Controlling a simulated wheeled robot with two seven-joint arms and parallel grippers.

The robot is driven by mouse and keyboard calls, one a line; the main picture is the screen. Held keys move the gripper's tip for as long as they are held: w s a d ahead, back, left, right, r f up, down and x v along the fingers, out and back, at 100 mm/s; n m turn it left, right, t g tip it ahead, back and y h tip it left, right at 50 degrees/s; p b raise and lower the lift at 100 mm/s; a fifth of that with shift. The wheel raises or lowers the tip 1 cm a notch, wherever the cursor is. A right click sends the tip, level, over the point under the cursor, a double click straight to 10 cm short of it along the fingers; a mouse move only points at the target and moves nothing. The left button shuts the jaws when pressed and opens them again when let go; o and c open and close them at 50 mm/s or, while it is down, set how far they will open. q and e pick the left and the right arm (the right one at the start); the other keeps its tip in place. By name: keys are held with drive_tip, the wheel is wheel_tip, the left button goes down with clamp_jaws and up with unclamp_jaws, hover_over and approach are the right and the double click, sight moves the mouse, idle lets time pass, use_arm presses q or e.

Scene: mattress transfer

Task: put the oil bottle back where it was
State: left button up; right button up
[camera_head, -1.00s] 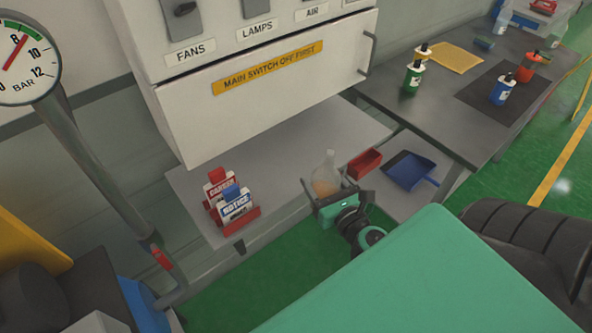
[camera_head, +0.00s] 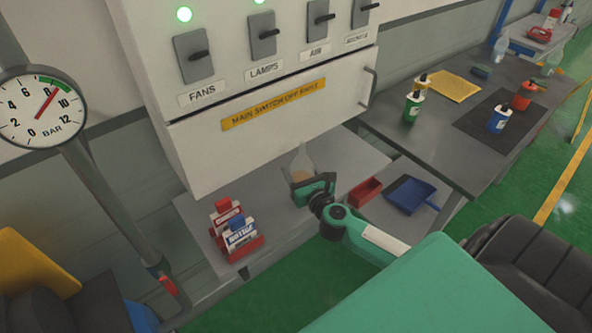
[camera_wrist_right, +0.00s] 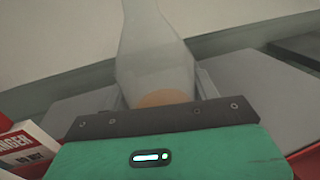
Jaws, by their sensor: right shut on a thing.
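The oil bottle (camera_head: 302,164), clear with a narrow neck and amber contents low down, is over the grey shelf (camera_head: 340,160) below the switch cabinet. It looks upright. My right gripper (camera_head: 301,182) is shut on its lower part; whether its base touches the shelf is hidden. In the right wrist view the bottle (camera_wrist_right: 155,55) rises between the fingers, and its bottom is hidden behind the green gripper body. My left gripper is not in view.
Red and white sign holders (camera_head: 236,235) stand left of the bottle, and a red bin (camera_head: 366,191) and blue dustpan (camera_head: 411,195) lie right. The cabinet (camera_head: 270,110) overhangs behind. A green bottle (camera_head: 412,107) and blue bottle (camera_head: 498,119) stand on the right-hand bench.

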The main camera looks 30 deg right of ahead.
drive_tip(key=shift+w+d+r, duration=0.1)
drive_tip(key=shift+w+r, duration=0.05)
drive_tip(key=shift+w, duration=0.8)
drive_tip(key=shift+w+f, duration=0.2)
drive_tip(key=shift+f, duration=1.65)
drive_tip(key=shift+f, duration=0.1)
drive_tip(key=o, duration=1.2)
drive_tip(key=shift+o, duration=0.2)
drive_tip(key=shift+s, duration=0.15)
drive_tip(key=s+a+b, duration=0.1)
drive_tip(key=s+b, duration=0.2)
drive_tip(key=s, duration=0.8)
drive_tip(key=shift+s+a+b, duration=0.3)
drive_tip(key=shift+s+a, duration=0.05)
